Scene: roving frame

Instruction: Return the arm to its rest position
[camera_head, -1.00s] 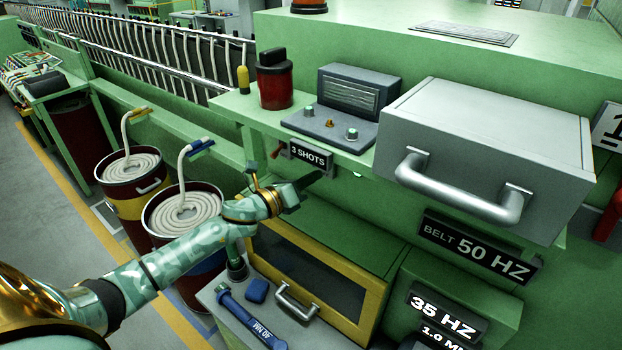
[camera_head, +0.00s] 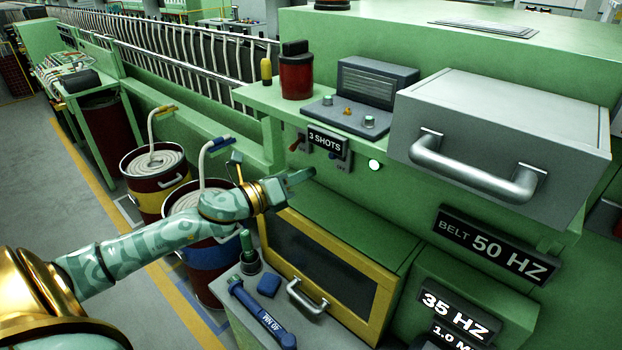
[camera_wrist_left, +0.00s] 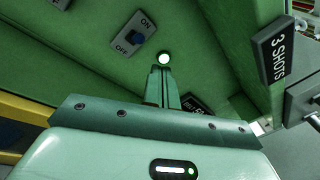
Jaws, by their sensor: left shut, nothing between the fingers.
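My left arm (camera_head: 150,240) comes in from the left of the head view and reaches over the barrels. My left gripper (camera_head: 302,176) is shut and empty, in front of the green machine face, below the "3 SHOTS" sign (camera_head: 327,142) and above the yellow-framed cabinet. In the left wrist view its closed fingers (camera_wrist_left: 163,88) point at the green panel, just under a lit white button (camera_wrist_left: 164,60). The same lit button (camera_head: 375,165) shows in the head view, to the right of the fingertips. My right gripper is not in view.
A blue ON/OFF switch (camera_wrist_left: 129,42) sits on the panel. A yellow-framed cabinet (camera_head: 372,317) and a blue torque tool (camera_head: 262,315) are below the arm. A grey box with a handle (camera_head: 520,110) juts out at right. Two barrels stand behind the arm. Floor is clear at far left.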

